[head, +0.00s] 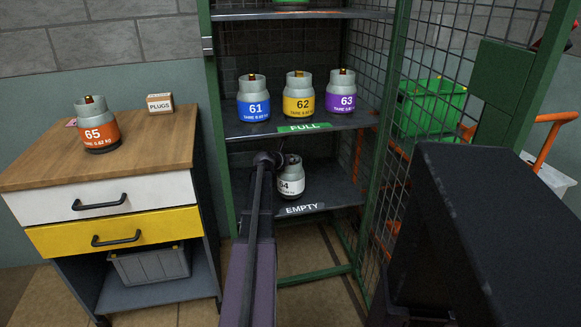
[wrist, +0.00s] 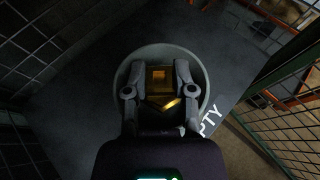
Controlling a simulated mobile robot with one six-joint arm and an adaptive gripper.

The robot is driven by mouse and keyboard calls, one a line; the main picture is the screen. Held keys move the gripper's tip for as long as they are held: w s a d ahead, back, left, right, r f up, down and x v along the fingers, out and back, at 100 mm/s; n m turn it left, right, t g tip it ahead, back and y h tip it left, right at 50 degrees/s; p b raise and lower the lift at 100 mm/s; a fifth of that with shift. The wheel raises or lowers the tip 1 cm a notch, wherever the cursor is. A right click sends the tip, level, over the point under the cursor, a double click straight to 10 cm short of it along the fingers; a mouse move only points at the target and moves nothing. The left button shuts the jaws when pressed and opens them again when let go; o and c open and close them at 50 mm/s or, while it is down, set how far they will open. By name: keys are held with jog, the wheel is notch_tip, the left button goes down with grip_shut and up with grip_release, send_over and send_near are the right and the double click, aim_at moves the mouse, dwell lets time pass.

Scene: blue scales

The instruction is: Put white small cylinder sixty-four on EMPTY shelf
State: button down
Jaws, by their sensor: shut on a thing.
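The white small cylinder sixty-four (head: 291,180) is at the EMPTY shelf (head: 335,186), the lower shelf of the green rack, above the EMPTY label (head: 302,208). It looks upright. My gripper (head: 270,160) reaches in over the shelf from the front, and my arm hides the cylinder's left side. In the wrist view my gripper (wrist: 160,95) has its two fingers inside the grey collar (wrist: 126,72), on either side of the brass valve, shut on the cylinder. I cannot tell whether its base touches the shelf.
Orange cylinder 65 (head: 98,134) and a PLUGS box (head: 160,103) are on the wooden cabinet top (head: 150,145) at left. Mesh (head: 395,150) closes the rack's right side. The EMPTY shelf is otherwise clear.

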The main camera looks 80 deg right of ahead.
aim_at(291, 163)
jog(key=shift+f+b, duration=1.15)
jog(key=shift+f, duration=0.4)
jog(key=shift+c, duration=2.2)
grip_release()
jog(key=shift+r, duration=0.2)
jog(key=shift+a+r, duration=0.1)
jog(key=shift+a, duration=0.1)
jog(key=p+v, duration=0.4)
jog(key=v, duration=0.7)
jog(key=shift+w+a+p, duration=0.2)
jog(key=shift+w+p, duration=0.05)
jog(key=shift+p, duration=0.05)
